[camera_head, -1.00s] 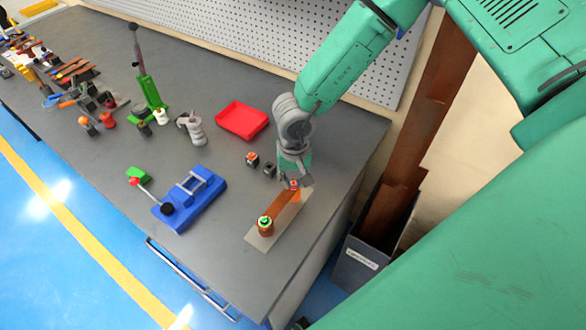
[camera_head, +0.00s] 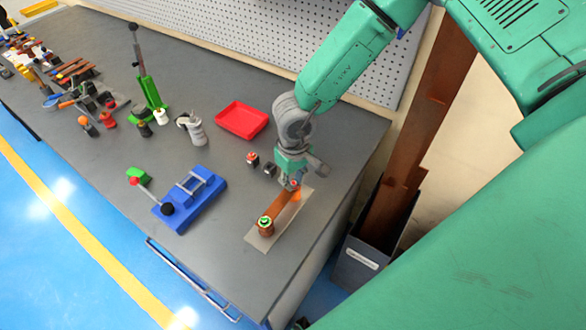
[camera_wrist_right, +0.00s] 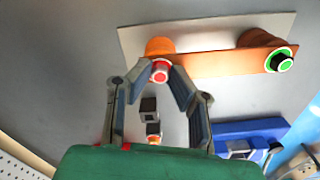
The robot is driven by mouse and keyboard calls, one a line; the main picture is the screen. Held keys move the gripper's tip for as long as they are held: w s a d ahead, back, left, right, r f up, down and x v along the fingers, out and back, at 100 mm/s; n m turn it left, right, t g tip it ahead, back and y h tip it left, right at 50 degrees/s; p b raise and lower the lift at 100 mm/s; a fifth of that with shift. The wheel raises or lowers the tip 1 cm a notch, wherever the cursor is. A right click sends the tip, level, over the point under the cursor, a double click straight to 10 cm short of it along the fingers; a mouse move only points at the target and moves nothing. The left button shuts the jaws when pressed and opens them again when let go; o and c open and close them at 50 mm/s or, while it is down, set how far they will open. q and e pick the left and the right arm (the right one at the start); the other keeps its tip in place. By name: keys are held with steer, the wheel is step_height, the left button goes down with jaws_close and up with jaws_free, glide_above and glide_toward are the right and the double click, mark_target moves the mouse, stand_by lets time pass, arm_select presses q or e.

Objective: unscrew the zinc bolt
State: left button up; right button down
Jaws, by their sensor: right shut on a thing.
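The copper busbar (camera_head: 283,207) lies on two round stand-offs over a pale plate (camera_head: 262,241) near the table's right edge. One end has a bolt with a red ring (camera_wrist_right: 160,71), taken as the zinc bolt. The other end has a dark bolt with a green ring (camera_wrist_right: 281,61), which also shows in the head view (camera_head: 265,221). My right gripper (camera_head: 292,184) is above the red-ringed end, its fingertips closed around that bolt's head. In the wrist view the right gripper (camera_wrist_right: 159,68) has one finger on each side of it. My left gripper is not in view.
Two small blocks (camera_head: 253,159) (camera_head: 270,169) stand behind the plate. A red tray (camera_head: 243,120) lies farther back. A blue bender (camera_head: 190,199) with a lever sits to the left. A grey bin (camera_head: 358,261) with copper bars stands beside the table. The table front is clear.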

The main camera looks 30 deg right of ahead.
steer(key=n, duration=0.5)
steer(key=shift+n, duration=0.3)
steer(key=n, duration=0.5)
steer(key=shift+n, duration=0.4)
steer(key=c, duration=1.8)
jaws_free()
steer(key=shift+o, duration=0.2)
steer(key=m, duration=0.5)
steer(key=shift+m, duration=0.4)
